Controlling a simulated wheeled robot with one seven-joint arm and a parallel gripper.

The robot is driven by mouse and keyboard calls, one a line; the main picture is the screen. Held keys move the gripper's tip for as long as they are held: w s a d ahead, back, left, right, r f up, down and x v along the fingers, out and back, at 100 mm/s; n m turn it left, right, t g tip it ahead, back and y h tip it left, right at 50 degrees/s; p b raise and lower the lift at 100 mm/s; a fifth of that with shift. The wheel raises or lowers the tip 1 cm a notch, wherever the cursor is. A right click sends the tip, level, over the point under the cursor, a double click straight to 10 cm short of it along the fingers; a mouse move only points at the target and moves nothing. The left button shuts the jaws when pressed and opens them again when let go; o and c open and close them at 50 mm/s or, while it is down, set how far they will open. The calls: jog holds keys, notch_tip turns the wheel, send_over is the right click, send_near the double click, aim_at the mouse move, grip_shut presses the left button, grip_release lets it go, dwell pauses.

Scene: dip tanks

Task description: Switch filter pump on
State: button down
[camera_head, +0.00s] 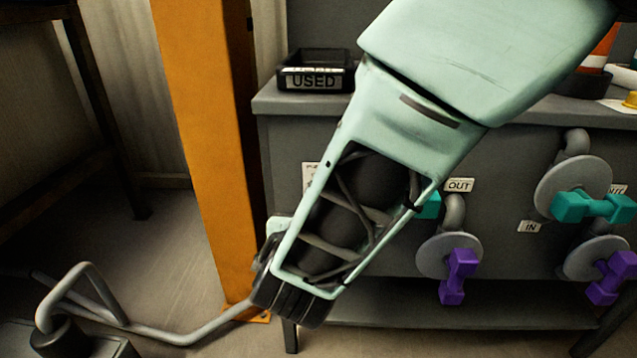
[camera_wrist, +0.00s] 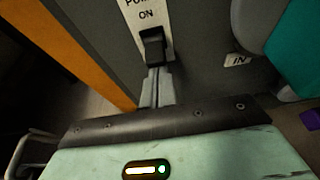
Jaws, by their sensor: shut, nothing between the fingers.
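The pump switch (camera_wrist: 152,46) is a small black block in the wrist view. In the head view my pale green arm hides the switch and the gripper. Only a sliver of the label plate (camera_head: 309,176) shows left of the arm.
Valves with purple handles (camera_head: 460,277) and teal handles (camera_head: 592,206) stick out of the panel right of my arm. An orange post (camera_head: 205,130) stands close on the left. A black tray marked USED (camera_head: 314,72) sits on the bench top.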

jog(key=shift+r+g+p, duration=0.4)
jog(key=shift+g+p, duration=0.4)
jog(key=shift+p, duration=0.2)
jog(key=shift+r, duration=0.1)
jog(key=shift+r+p, duration=0.55)
jog(key=shift+r, duration=0.2)
